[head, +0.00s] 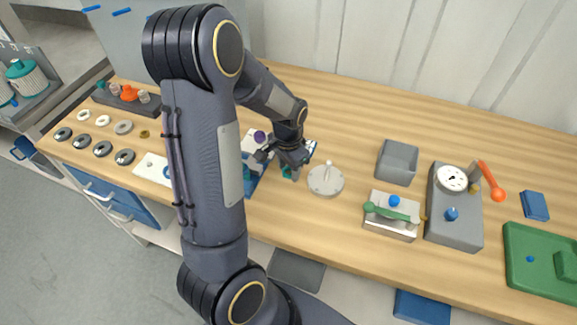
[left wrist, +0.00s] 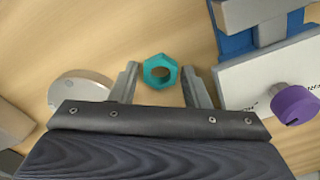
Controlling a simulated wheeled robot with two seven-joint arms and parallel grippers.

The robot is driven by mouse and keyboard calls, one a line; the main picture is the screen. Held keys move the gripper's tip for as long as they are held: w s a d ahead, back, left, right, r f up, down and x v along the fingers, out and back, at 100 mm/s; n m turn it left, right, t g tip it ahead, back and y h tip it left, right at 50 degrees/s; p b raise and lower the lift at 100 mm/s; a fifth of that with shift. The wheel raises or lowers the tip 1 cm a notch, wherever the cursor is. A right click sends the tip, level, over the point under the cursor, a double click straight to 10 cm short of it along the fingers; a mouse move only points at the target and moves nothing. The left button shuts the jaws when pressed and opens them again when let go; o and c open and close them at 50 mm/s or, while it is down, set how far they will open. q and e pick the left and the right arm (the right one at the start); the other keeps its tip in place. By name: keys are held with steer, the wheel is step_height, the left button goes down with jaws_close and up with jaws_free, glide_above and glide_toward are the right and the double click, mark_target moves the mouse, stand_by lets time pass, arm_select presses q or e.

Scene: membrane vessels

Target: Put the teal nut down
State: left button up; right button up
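The fingers are apart, with a small gap on each side of the nut. The nut looks to lie flat on the wooden tabletop. In the head view my left gripper (head: 290,163) points down at the table, and a bit of the teal nut (head: 288,172) shows below it, mostly hidden. My right gripper is not in view.
A round grey disc with a post (head: 325,181) stands close right of the gripper. A blue-and-white fixture with a purple knob (left wrist: 294,104) stands on the other side.

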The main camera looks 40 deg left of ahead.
arm_select(q)
steer(key=shift+o, duration=0.8)
steer(key=shift+r, duration=0.3)
step_height(320, 180, up, 10)
steer(key=r, duration=0.1)
steer(key=s+d+r+n+t+h, duration=0.2)
steer(key=s+d, duration=0.4)
steer(key=s, duration=0.2)
steer(key=s+d+r+n+t+h, duration=0.1)
steer(key=s+d+r+n+t, duration=0.1)
steer(key=s+d, duration=0.5)
steer(key=shift+s+r+t+h, duration=0.4)
steer(key=shift+s+t, duration=0.25)
steer(key=shift+t, duration=0.05)
